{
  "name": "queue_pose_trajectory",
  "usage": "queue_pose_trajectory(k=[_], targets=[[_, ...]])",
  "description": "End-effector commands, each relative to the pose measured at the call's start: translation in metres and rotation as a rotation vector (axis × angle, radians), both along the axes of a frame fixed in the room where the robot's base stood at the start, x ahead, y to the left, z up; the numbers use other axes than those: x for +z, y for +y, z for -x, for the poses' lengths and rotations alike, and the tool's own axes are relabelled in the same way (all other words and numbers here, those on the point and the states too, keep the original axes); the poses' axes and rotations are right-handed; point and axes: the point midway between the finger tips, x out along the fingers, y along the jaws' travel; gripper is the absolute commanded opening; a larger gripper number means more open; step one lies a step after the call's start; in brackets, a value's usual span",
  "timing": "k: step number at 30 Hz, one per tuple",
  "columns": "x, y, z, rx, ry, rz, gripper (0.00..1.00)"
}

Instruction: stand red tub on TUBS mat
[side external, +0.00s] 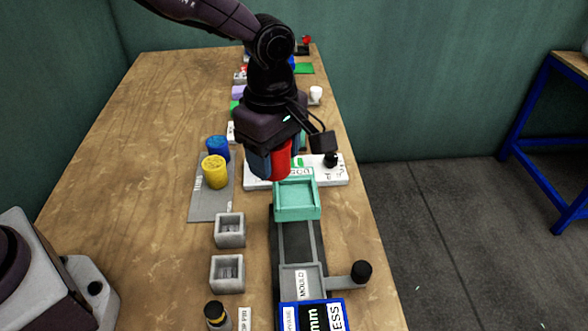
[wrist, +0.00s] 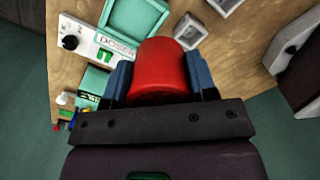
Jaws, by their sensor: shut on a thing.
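The red tub (side external: 282,160) is between the blue fingers of my gripper (side external: 270,163), held above the table in front of the white doser panel. In the wrist view the red tub (wrist: 160,68) fills the space between the two fingers of my gripper (wrist: 160,82), which is shut on it. The grey TUBS mat (side external: 207,207) lies to the left of my gripper in the side view. A yellow tub (side external: 214,170) and a blue tub (side external: 217,148) stand on its far part. The near part of the mat is bare.
A teal tray (side external: 297,200) sits at the far end of the press rail, close to my gripper. The white doser panel (side external: 335,170) is behind it. Two grey square boxes (side external: 229,230) (side external: 227,273) stand nearer. The table's left side is clear.

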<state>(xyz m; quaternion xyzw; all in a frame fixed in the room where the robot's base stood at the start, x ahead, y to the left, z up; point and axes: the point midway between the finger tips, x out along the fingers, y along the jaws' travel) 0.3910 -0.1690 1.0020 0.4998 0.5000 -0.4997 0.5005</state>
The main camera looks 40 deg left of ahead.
Motion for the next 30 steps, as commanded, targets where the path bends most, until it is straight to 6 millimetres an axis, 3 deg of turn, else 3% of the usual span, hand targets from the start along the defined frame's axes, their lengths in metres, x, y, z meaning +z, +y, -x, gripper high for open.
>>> queue_pose_trajectory(k=[2, 9, 15, 19, 23, 30], targets=[[0.022, 0.006, 0.015, -0.001, -0.005, 0.003, 0.24], [0.042, 0.028, 0.065, -0.001, -0.002, 0.001, 0.24], [0.052, 0.038, 0.087, -0.001, -0.001, 0.000, 0.24], [0.053, 0.052, 0.090, 0.035, 0.000, 0.000, 0.24], [0.033, 0.086, 0.103, 0.122, 0.006, -0.003, 0.24], [-0.027, 0.149, 0.149, 0.163, 0.009, -0.001, 0.24]])
